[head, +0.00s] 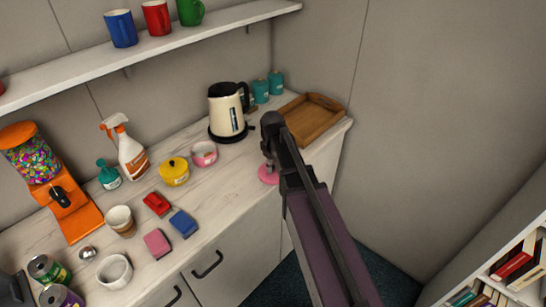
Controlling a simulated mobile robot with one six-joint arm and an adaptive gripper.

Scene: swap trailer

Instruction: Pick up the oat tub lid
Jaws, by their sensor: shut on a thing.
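A flat round pink lid (268,174), which looks like the oat tub lid, is at the right part of the counter near its front edge. My gripper (269,164) points down over it and is shut on it. The fingers are small and partly hidden by my arm. I cannot tell whether the lid touches the counter or is held just above it. A pink tub (204,154) with an open top stands to the left of it, beside a yellow lidded pot (174,172).
A cream kettle (227,112), teal canisters (268,88) and a wooden tray (312,117) stand behind the lid. A spray bottle (130,155), sponges (184,223), cups, cans and an orange candy dispenser (48,180) crowd the left. Counter between pink tub and lid is clear.

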